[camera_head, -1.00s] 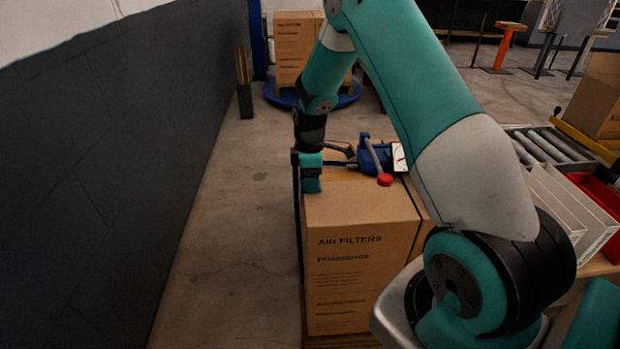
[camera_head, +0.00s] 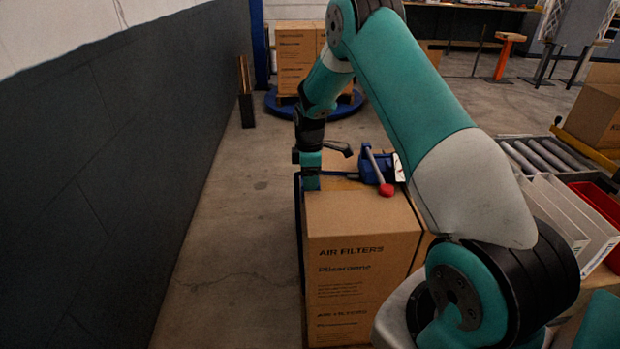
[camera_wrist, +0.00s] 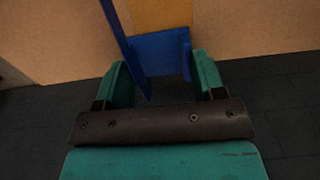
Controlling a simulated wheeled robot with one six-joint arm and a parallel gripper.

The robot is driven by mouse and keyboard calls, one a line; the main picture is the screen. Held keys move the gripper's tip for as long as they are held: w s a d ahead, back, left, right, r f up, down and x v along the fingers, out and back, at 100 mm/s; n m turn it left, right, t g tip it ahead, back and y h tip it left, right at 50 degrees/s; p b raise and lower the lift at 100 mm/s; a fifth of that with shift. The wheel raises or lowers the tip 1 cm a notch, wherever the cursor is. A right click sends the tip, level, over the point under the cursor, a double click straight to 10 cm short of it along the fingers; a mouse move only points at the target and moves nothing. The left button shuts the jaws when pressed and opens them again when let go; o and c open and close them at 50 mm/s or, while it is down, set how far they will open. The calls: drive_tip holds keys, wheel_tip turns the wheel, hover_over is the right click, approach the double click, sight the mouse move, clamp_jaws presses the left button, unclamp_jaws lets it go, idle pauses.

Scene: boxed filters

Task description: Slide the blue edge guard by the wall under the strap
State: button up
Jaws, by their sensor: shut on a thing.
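A cardboard filter box (camera_head: 365,225) stands in front of me. My gripper (camera_head: 311,183) is at the top left edge of it, on the wall side. In the wrist view, a blue edge guard (camera_wrist: 162,50) sits between the two green fingers of my gripper (camera_wrist: 165,82), which is shut on it. The blue strap (camera_wrist: 119,35) runs slanting past the guard's left side in the wrist view and seems to cross in front of it. I cannot tell whether the guard is under it. In the head view my gripper hides the guard.
A blue strap tensioner (camera_head: 371,167) with a red-knobbed lever sits on the box top. A dark wall (camera_head: 110,180) stands to the left, with clear floor between. A roller conveyor (camera_head: 540,155) and a red bin (camera_head: 597,203) are to the right.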

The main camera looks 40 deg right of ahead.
drive_tip(key=shift+w, duration=0.1)
idle(0.3)
drive_tip(key=shift+w+d, duration=0.6)
drive_tip(key=shift+w, duration=0.2)
drive_tip(key=o, duration=1)
drive_tip(key=shift+r, duration=0.1)
wheel_tip(320, 180, up, 17)
drive_tip(key=shift+r, duration=0.2)
